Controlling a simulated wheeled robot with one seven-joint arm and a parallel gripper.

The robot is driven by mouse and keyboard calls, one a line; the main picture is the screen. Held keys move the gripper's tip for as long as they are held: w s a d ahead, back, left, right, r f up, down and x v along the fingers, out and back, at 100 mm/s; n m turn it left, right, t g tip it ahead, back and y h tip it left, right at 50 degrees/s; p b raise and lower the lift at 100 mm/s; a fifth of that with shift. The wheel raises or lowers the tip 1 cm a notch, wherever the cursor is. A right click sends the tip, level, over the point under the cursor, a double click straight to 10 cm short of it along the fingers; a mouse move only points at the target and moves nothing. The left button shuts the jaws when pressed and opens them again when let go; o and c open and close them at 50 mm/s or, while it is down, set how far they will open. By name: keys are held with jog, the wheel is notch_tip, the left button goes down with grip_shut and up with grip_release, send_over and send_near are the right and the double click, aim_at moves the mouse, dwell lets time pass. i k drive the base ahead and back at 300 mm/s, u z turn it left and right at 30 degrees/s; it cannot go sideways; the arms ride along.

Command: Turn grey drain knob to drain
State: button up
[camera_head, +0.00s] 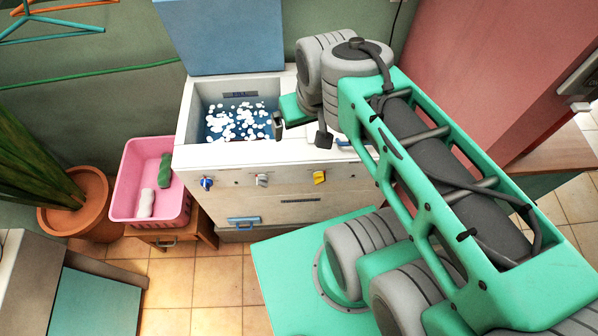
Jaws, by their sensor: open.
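The grey drain knob (262,180) is on the front panel of a white tub unit (235,158), between a blue knob with red (206,183) on its left and a yellow knob (320,177) on its right. My gripper (279,124) is above the tub's right part, higher in the picture than the grey knob and apart from it. It is open; its fingers are small and partly hidden by my wrist. The tub holds blue water with white foam (238,122). The grey knob is in plain view.
A pink basket (125,190) with a green and a white item stands on a wooden stool left of the tub. A potted plant (75,205) is further left. A blue raised lid or panel (225,35) is behind. A reddish panel (490,70) is at right.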

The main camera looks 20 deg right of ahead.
aim_at(262, 181)
jog(key=z, duration=1.25)
jog(key=k, duration=1.2)
jog(key=u, duration=1.8)
jog(key=i, duration=0.5)
jog(key=u, duration=0.1)
